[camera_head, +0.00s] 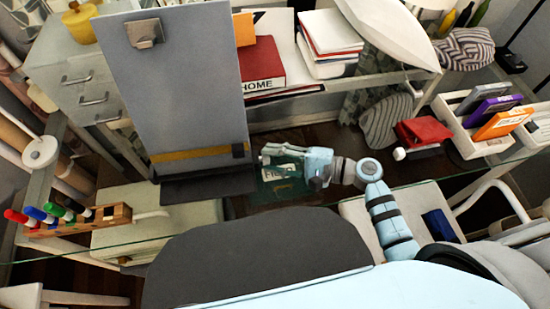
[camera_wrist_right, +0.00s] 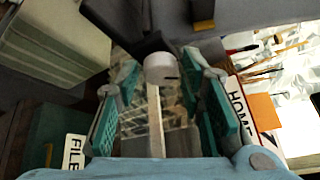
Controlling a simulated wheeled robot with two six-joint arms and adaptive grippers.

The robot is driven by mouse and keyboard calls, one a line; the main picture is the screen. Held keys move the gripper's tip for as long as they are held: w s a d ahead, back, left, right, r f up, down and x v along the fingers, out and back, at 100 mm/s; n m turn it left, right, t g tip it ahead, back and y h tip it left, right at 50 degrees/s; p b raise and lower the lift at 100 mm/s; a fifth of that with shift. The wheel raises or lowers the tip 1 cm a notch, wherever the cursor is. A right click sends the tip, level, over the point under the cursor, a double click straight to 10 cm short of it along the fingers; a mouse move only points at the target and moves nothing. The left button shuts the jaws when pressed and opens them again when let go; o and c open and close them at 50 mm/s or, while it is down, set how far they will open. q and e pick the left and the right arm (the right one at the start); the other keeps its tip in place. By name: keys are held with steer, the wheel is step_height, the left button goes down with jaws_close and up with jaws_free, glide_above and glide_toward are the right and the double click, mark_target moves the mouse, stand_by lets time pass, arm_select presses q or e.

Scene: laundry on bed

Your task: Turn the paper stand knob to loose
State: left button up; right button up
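The paper stand (camera_head: 187,85) is a tall grey board with a clip at its top, a yellow strip low across it and a dark base. My right gripper (camera_head: 268,157) is just right of the board's lower edge, near the strip's dark end. In the right wrist view, a white round knob (camera_wrist_right: 160,68) with a pale bar sits against a dark block. My right gripper (camera_wrist_right: 157,78) is open, with one teal finger on each side of the knob. I cannot tell whether either finger touches it. My left gripper is not in view.
A red HOME binder (camera_head: 262,66) stands behind the gripper, and a FILE-labelled item (camera_head: 282,172) lies under it. A wooden pen holder (camera_head: 112,215) is at the left. A dark chair back (camera_head: 255,250) fills the front. A white tray (camera_head: 465,140) is at the right.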

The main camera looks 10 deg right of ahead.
steer(key=shift+d, duration=0.1)
steer(key=v, duration=1.2)
